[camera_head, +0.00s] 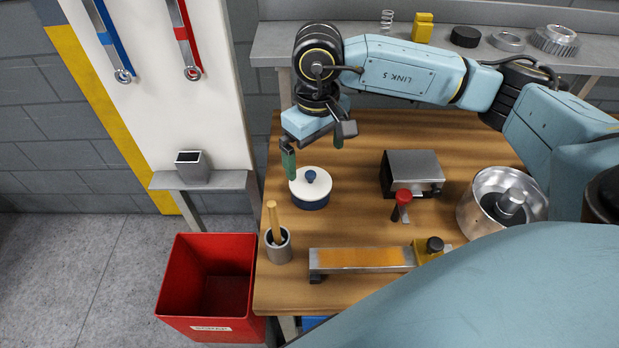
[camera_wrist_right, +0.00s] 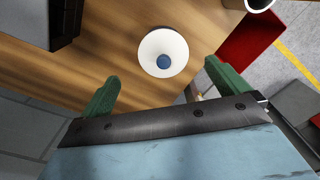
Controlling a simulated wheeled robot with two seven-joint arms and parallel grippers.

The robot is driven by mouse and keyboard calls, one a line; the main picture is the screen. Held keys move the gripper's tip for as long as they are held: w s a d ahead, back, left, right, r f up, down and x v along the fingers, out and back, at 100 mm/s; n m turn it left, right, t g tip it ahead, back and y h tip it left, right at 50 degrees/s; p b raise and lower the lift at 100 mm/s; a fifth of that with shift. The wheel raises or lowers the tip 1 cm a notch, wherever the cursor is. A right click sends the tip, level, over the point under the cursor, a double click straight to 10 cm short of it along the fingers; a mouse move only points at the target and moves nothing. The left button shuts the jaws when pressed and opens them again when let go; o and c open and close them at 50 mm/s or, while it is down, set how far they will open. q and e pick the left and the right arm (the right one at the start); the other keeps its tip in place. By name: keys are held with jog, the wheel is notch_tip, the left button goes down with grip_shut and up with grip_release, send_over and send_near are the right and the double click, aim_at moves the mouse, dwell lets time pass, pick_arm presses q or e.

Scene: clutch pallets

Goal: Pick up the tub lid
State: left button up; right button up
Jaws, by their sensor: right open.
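The tub lid (camera_head: 301,187) is a white disc with a blue knob, sitting on a dark blue tub (camera_head: 311,204) on the wooden table. In the right wrist view the lid (camera_wrist_right: 152,47) lies beyond the fingertips, between the two green fingers. My right gripper (camera_head: 313,152) is open and empty, above the table just behind the lid, and does not touch it. It also shows in the right wrist view (camera_wrist_right: 158,80). My left gripper is not in view.
On the wooden table (camera_head: 362,135) stand a grey box with a red-handled lever (camera_head: 412,172), a metal pot (camera_head: 478,212), a cup with a wooden-handled tool (camera_head: 279,248) and a metal bar fixture (camera_head: 360,259). A red bin (camera_head: 180,275) stands left of the table. A shelf (camera_head: 275,48) with parts runs behind.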

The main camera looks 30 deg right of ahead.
aim_at(312, 175)
jog(key=shift+w+f, duration=0.1)
jog(key=shift+f, duration=0.75)
jog(key=f, duration=0.4)
jog(key=shift+w+a+f+p, duration=0.1)
jog(key=shift+w+a+p, duration=0.05)
jog(key=shift+a+p, duration=0.15)
jog(key=shift+f, duration=0.35)
jog(key=shift+d+f, duration=0.1)
jog(key=shift+f, duration=0.05)
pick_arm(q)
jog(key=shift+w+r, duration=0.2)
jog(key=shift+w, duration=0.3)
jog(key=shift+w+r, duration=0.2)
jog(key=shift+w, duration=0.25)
pick_arm(e)
jog(key=c, duration=1)
